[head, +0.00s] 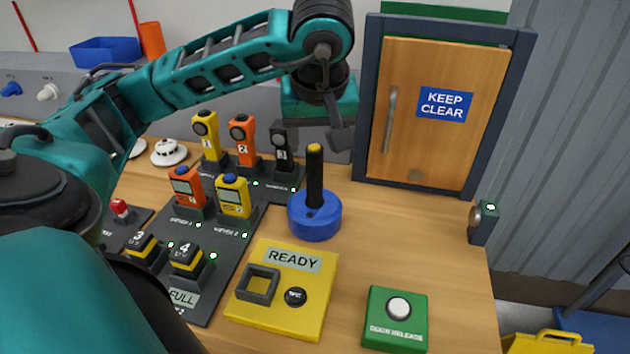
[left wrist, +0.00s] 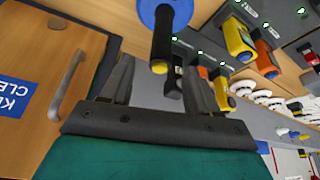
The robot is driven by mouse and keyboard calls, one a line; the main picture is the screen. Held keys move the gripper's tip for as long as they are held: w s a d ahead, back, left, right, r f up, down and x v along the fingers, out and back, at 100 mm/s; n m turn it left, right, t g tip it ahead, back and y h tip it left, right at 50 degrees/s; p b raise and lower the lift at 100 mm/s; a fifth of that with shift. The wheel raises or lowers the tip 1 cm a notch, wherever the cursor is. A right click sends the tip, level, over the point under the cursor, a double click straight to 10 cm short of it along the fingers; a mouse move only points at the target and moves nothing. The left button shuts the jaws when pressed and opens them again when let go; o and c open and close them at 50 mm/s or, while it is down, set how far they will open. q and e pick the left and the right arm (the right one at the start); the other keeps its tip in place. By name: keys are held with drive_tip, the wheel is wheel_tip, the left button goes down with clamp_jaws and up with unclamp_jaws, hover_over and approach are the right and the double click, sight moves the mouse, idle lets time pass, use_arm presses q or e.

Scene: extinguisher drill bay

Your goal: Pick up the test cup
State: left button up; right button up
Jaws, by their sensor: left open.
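The test cup, which I take to be the blue round piece (head: 315,222) with an upright black handle and yellow tip, stands on the wooden bench near its middle. In the left wrist view the blue cup (left wrist: 178,8) is at the top edge, partly cut off, its handle pointing toward my gripper. My left gripper (head: 338,138) is open and empty, above and behind the handle's tip. In the left wrist view the yellow tip appears between the open fingers (left wrist: 158,66), with no contact visible. My right gripper is not in view.
A dark charging board (head: 225,262) with several handheld devices lies left of the cup. A yellow READY box (head: 318,285) and a green door release box (head: 395,345) are in front. A wooden KEEP CLEAR door (head: 440,140) stands behind right. Bare bench lies right of the cup.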

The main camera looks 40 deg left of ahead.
sight(316, 151)
use_arm(q)
drive_tip(key=x, duration=0.3)
drive_tip(key=shift+f, duration=0.25)
drive_tip(key=shift+x, duration=2.8)
drive_tip(key=shift+s, duration=0.15)
drive_tip(key=shift+d, duration=0.1)
clamp_jaws()
